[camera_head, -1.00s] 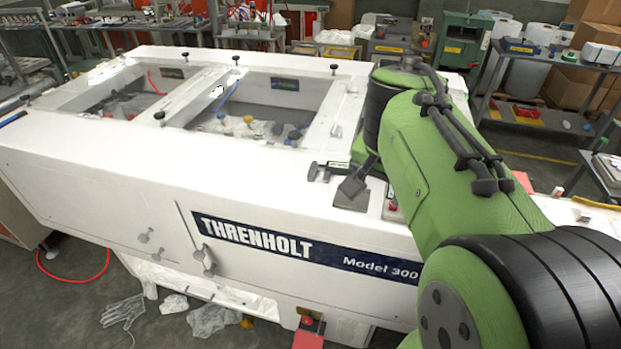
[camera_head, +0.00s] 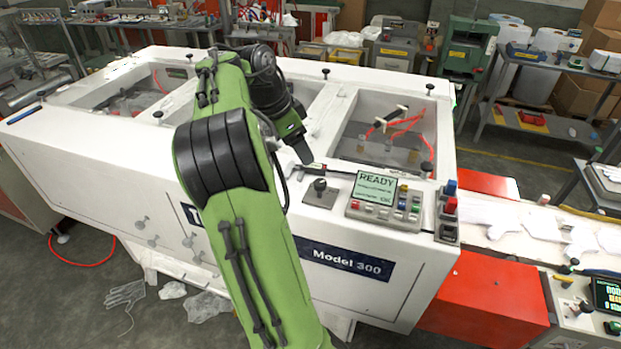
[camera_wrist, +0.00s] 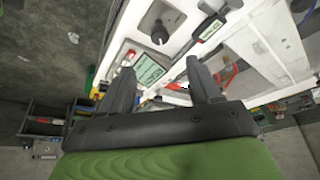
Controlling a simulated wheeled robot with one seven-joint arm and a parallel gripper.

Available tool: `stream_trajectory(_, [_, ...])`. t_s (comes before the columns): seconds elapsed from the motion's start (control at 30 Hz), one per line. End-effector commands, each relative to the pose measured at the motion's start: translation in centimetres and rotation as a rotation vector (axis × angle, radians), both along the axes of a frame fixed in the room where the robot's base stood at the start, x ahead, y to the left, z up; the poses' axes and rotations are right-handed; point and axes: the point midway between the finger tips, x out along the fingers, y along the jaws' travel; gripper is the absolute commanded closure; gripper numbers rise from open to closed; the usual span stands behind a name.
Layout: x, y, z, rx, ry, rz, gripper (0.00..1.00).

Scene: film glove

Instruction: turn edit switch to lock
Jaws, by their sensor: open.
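A black rotary knob on a square metal plate, which looks like the edit switch (camera_head: 319,190), sits on the white machine's top left of the control panel. Its label and setting are too small to read. In the wrist view this dark knob (camera_wrist: 158,35) stands above and beyond my fingertips. My gripper (camera_head: 303,152) is in the air over the machine, up and left of the knob in the head view. In the wrist view my gripper (camera_wrist: 161,72) has its two fingers spread apart with nothing between them, apart from the knob.
The control panel (camera_head: 383,212) with a green READY screen and several buttons is right of the knob. A dark handle-like fitting (camera_head: 326,168) lies just behind it. A red-and-blue button post (camera_head: 447,212) stands at the right corner. Open windows with red hoses (camera_head: 405,125) lie behind.

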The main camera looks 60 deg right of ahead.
Motion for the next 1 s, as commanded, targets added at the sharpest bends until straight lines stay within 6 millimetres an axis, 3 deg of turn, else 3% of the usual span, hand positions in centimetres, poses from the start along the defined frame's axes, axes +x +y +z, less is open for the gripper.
stream_trajectory(0.3, [-2.0,-2.5,-7.8,0.004,0.003,-0.002,0.37])
stream_trajectory(0.5, [-2.7,-3.6,-11.0,0.002,0.001,0.001,0.37])
stream_trajectory(0.83, [-2.9,-3.9,-11.8,-0.001,-0.001,0.002,0.37])
stream_trajectory(0.87, [-2.9,-3.9,-11.8,0.000,0.000,0.001,0.39])
stream_trajectory(1.0, [-2.9,-3.9,-11.7,0.000,0.000,0.001,0.60])
